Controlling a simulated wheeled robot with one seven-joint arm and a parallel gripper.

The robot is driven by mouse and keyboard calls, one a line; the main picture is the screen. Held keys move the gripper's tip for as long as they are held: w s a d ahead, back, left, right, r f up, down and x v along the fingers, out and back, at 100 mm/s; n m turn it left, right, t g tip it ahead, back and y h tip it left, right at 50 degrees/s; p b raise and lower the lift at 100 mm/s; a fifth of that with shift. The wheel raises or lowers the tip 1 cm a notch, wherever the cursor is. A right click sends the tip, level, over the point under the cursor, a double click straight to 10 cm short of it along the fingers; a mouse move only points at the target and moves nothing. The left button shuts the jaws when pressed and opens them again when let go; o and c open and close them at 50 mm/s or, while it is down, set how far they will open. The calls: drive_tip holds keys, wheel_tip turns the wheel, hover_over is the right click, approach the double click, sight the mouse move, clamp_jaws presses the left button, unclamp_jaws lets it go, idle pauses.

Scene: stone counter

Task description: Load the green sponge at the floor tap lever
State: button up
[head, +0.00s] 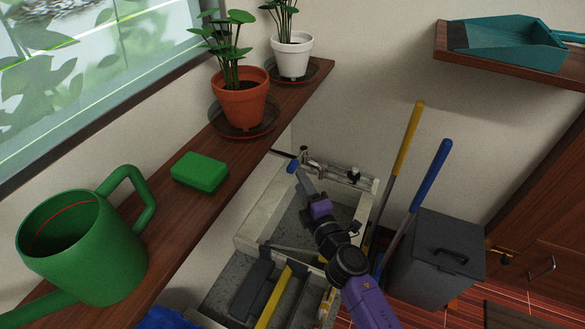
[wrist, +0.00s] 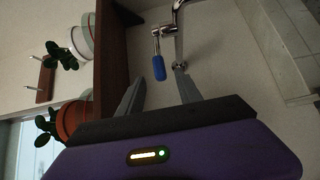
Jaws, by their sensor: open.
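The green sponge (head: 200,172) lies on the wooden sill, between the watering can and the orange pot; it does not show in the wrist view. The tap (head: 325,168) is on the wall above the stone sink. Its blue lever (head: 292,166) shows at the tap's left end, and in the wrist view the blue lever (wrist: 159,67) hangs from the metal tap. My gripper (head: 302,183) is at the tap, away from the sponge. In the wrist view my gripper (wrist: 160,78) is open and empty, with the lever appearing between its fingertips; I cannot tell how deep.
A green watering can (head: 85,245), an orange potted plant (head: 240,103) and a white potted plant (head: 292,55) stand on the sill (head: 180,215). The sink (head: 265,205) lies below. Yellow and blue handles (head: 430,185) and a grey bin (head: 437,260) stand at right.

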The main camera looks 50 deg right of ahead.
sight(293, 167)
drive_tip(key=x, duration=0.7)
drive_tip(key=shift+w+d, duration=0.2)
drive_tip(key=shift+w, duration=0.05)
clamp_jaws()
idle(1.2)
